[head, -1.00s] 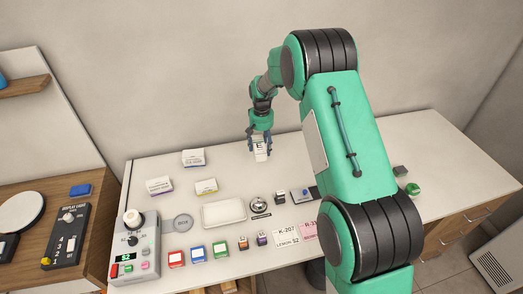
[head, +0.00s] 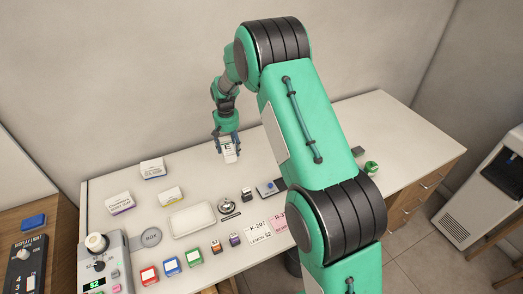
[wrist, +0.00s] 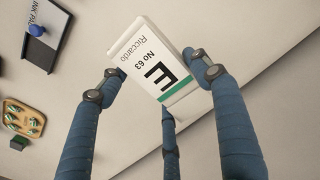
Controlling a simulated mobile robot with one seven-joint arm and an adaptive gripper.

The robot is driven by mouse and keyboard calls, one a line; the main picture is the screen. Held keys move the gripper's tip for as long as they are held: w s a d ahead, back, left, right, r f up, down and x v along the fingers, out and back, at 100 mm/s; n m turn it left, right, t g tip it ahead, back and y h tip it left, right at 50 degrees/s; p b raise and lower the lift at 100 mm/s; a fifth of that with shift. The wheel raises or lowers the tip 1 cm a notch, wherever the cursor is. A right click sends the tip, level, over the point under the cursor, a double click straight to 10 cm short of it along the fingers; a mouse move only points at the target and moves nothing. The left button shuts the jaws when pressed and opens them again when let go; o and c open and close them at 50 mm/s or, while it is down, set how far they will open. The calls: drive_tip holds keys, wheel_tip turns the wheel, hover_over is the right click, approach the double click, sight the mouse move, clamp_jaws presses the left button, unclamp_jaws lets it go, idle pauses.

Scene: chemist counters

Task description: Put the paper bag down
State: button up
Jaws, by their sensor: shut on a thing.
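The paper bag (head: 230,155) is small and white with a green stripe. I cannot tell whether the bag's bottom touches the counter.
Boxes (head: 152,167) stand to the left. A white tray (head: 192,219), a bell (head: 226,204) and an ink pad (head: 270,188) lie in front. Cards (head: 260,231) and small coloured blocks (head: 172,265) line the front. Bare counter surrounds the bag.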

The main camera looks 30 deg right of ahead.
drive_tip(key=s+d+f+m+b, duration=0.1)
drive_tip(key=s+d, duration=0.3)
drive_tip(key=d, duration=0.1)
drive_tip(key=s+d+f+m+b, duration=0.1)
drive_tip(key=s+d, duration=0.4)
drive_tip(key=d, duration=0.1)
drive_tip(key=s+d+f+m+b, duration=0.1)
drive_tip(key=s+d+f, duration=0.1)
drive_tip(key=s+d, duration=0.2)
drive_tip(key=shift+s+d, duration=0.2)
drive_tip(key=shift+d, duration=0.4)
drive_tip(key=shift+s+d, duration=0.2)
drive_tip(key=shift+d, duration=0.4)
drive_tip(key=w+d, duration=0.1)
drive_tip(key=w, duration=0.4)
drive_tip(key=w+d+f+b, duration=0.1)
drive_tip(key=w+d, duration=0.1)
drive_tip(key=w, duration=0.3)
drive_tip(key=w+d+b, duration=0.1)
drive_tip(key=w+d, duration=0.1)
drive_tip(key=w, duration=0.3)
drive_tip(key=shift+w+f, duration=0.15)
drive_tip(key=shift+f, duration=0.1)
drive_tip(key=shift+f+b, duration=0.35)
drive_tip(key=shift+f, duration=1.4)
drive_tip(key=shift+f, duration=0.15)
